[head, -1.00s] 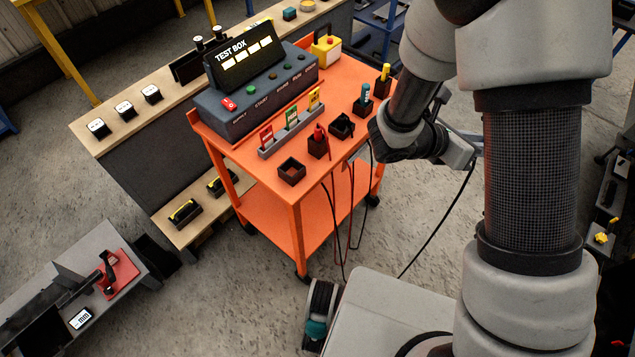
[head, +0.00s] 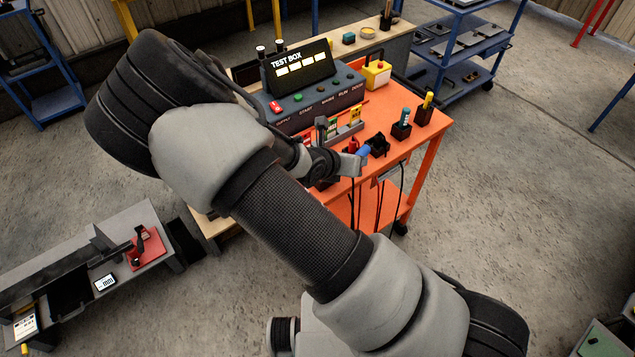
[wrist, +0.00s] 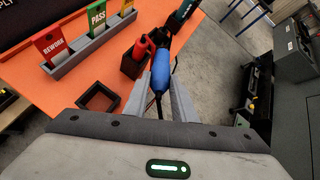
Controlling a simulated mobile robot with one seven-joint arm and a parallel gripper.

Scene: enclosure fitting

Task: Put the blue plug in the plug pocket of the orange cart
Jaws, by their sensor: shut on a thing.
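My gripper (wrist: 168,95) is shut on the blue plug (wrist: 161,72), which lies between the fingertips above the edge of the orange cart (wrist: 80,75). A dark cord runs from the plug back toward the palm. In the head view the plug (head: 363,153) is a small blue spot at the end of my arm, by the cart's front edge. An empty dark square pocket (wrist: 98,97) is on the cart top, left of the fingers in the wrist view; my arm hides it in the head view. No label on it is readable.
A pocket with a red plug (wrist: 143,47) stands close beside the held plug. A black holder (head: 378,144), other tool holders and a card rack (wrist: 90,40) with upright cards are nearby. The test box (head: 305,85) stands behind. Cables hang at the cart's front.

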